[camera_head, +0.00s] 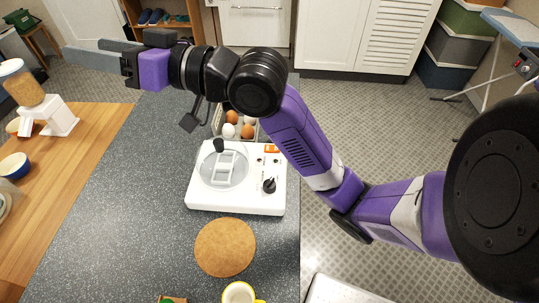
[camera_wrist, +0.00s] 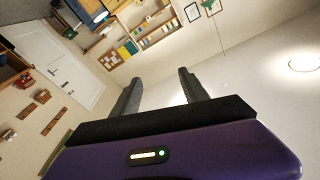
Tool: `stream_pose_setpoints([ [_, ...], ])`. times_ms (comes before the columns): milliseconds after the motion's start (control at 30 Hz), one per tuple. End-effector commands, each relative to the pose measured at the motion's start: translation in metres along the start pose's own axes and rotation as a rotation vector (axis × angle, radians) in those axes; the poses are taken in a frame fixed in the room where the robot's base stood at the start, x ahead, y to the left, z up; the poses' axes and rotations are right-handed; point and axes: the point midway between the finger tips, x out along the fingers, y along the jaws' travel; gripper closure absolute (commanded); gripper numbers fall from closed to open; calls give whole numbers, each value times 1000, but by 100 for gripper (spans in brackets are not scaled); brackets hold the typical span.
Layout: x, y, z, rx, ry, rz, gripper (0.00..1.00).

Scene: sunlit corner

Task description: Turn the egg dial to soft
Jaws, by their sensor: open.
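The white egg cooker (camera_head: 235,197) stands on the dark speckled counter, with a clear round lid (camera_head: 224,168) at its left. Its black egg dial (camera_head: 269,185) is on the right part of the top, with small marks around it too small to read. My gripper (camera_head: 92,50) is raised at the upper left, far from the dial, pointing left. It is open and empty. In the wrist view its two fingers (camera_wrist: 158,95) stand apart, with the room's wall and shelves beyond and no cooker in sight.
Behind the cooker, a carton of eggs (camera_head: 236,126) is partly hidden by my arm. A round cork mat (camera_head: 225,247) and a yellow-rimmed mug (camera_head: 238,293) are in front. A cereal dispenser (camera_head: 40,100) and blue bowl (camera_head: 14,166) stand on the wooden top at left. The counter left of the cooker is clear.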

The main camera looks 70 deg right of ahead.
Motion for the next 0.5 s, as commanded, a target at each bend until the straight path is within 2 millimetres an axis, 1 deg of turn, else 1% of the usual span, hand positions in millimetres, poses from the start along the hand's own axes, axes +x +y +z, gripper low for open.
stream_pose_setpoints([
  [67,-2,6,16,-31,-144,7,48],
  [167,-15,20,50,-47,-349,36,48],
  [200,-24,27,66,-51,-441,57,48],
  [267,-43,41,91,-52,-587,98,48],
  [300,-60,51,109,-50,-692,134,48],
  [367,-93,67,136,-43,-865,199,48],
  [400,-119,78,152,-33,-982,250,48],
  [500,-175,94,179,-4,-1212,357,48],
])
